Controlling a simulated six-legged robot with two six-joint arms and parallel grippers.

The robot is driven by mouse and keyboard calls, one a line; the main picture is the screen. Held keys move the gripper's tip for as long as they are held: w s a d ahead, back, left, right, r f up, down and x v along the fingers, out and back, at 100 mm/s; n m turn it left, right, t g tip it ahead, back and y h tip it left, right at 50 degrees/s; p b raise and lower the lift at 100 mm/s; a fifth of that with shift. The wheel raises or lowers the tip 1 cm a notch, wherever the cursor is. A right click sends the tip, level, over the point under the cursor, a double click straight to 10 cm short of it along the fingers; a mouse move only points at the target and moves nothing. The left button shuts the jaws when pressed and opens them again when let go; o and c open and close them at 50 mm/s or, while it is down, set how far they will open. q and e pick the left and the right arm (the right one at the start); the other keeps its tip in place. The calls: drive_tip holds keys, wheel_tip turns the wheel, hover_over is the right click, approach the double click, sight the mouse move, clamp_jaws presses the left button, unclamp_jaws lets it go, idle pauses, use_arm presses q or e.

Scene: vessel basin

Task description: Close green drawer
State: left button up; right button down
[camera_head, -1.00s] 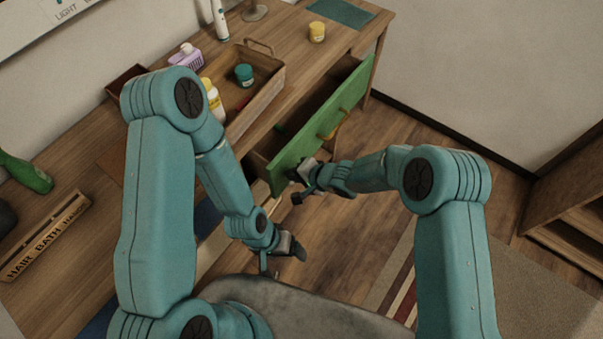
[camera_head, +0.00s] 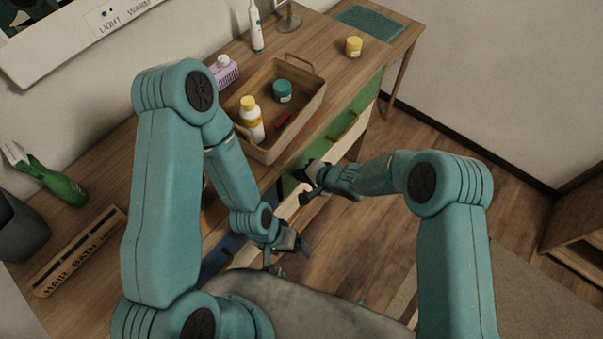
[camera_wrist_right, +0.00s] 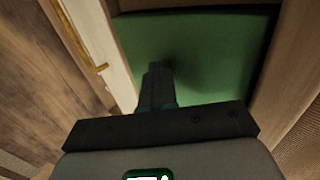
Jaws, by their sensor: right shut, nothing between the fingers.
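A wooden tray (camera_head: 304,113) on the counter holds a yellow-capped bottle (camera_head: 251,120) and a teal jar (camera_head: 282,91). A yellow jar (camera_head: 354,47) stands near a teal mat (camera_head: 371,20). A cream drawer front with a brass handle (camera_wrist_right: 82,38) adjoins the green panel.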

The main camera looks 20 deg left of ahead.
drive_tip(key=shift+a+r, duration=0.2)
drive_tip(key=shift+a, duration=0.05)
drive_tip(key=shift+w, duration=0.1)
idle(0.3)
